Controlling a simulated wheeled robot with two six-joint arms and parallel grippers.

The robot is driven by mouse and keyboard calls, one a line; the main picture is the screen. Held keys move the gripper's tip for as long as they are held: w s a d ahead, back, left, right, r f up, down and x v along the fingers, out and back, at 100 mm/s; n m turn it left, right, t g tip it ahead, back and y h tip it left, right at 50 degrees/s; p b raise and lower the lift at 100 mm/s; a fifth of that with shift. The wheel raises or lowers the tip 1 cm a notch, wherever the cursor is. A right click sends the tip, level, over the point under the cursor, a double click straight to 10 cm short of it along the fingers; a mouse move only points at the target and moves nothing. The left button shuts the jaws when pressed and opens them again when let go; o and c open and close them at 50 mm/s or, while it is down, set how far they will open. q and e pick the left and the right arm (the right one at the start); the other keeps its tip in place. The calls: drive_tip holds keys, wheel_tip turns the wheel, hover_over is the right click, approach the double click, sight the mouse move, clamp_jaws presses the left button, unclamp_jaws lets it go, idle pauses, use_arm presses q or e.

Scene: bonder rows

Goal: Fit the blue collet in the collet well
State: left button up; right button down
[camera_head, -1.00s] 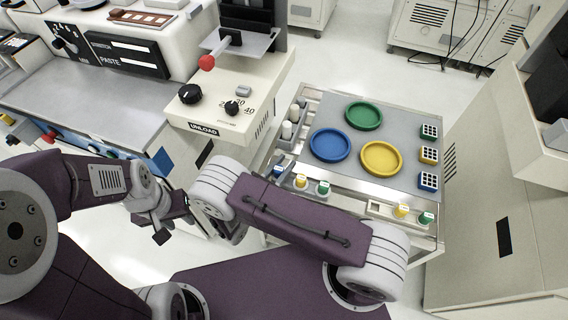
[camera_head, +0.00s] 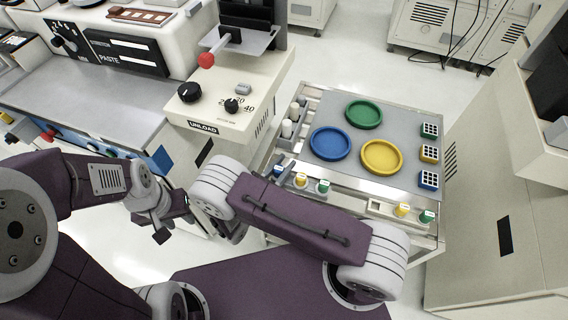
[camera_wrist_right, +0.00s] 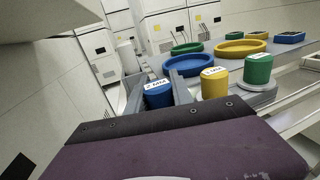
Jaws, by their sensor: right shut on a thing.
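The blue collet (camera_wrist_right: 157,94), with a white "2 MM" label, stands between the two grey fingers of my right gripper (camera_wrist_right: 154,88) in the right wrist view. The gripper is shut on it. In the head view only a little of the blue collet (camera_head: 278,171) shows behind my right arm. Its underside is hidden, so I cannot tell whether it is seated or lifted. A pale holder (camera_head: 374,205) on the cart's front right has an empty square spot at its left end. My left gripper (camera_head: 174,224) is open and empty, away from the cart.
A yellow collet (camera_head: 301,179) and a green collet (camera_head: 323,186) stand close to the right of the blue one. Another yellow (camera_head: 403,209) and green collet (camera_head: 427,216) stand in the right holder. Blue (camera_head: 330,144), yellow (camera_head: 381,156) and green (camera_head: 364,114) dishes lie behind.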

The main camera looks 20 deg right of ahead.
sight(276, 176)
drive_tip(key=shift+f, duration=0.35)
drive_tip(key=c, duration=1)
unclamp_jaws()
drive_tip(key=shift+c, duration=0.2)
drive_tip(key=v, duration=0.9)
